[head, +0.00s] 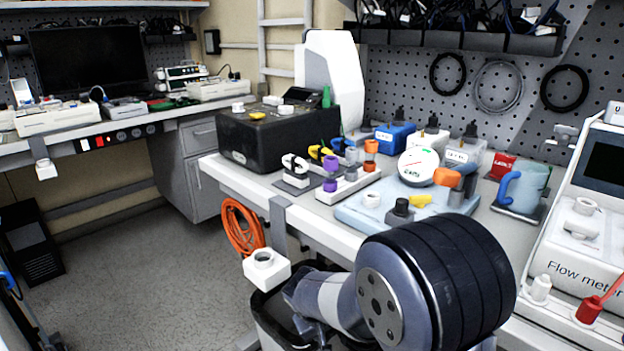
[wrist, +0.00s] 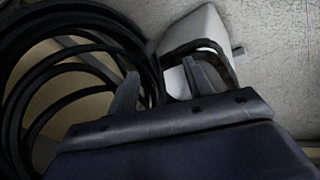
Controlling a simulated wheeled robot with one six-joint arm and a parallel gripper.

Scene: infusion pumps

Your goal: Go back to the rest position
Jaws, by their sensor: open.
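My gripper (wrist: 160,88) shows in the wrist view with its two grey fingers spread apart. Nothing is held between the fingers. A white object with a dark rim (wrist: 200,35) is beyond the fingers; I cannot tell what it is or how far away it is. In the head view my arm's dark, rounded joint fills the lower middle, in front of the workbench (head: 250,183). The gripper itself does not show in the head view.
The bench holds a black box (head: 280,140), coloured clamps, a light blue tray (head: 350,217), a blue mug (head: 522,187) and a flow meter (head: 580,260). An orange cable coil (head: 241,228) hangs at its side. Open floor (head: 150,275) lies left. Dark loops (wrist: 30,75) crowd the wrist view's left.

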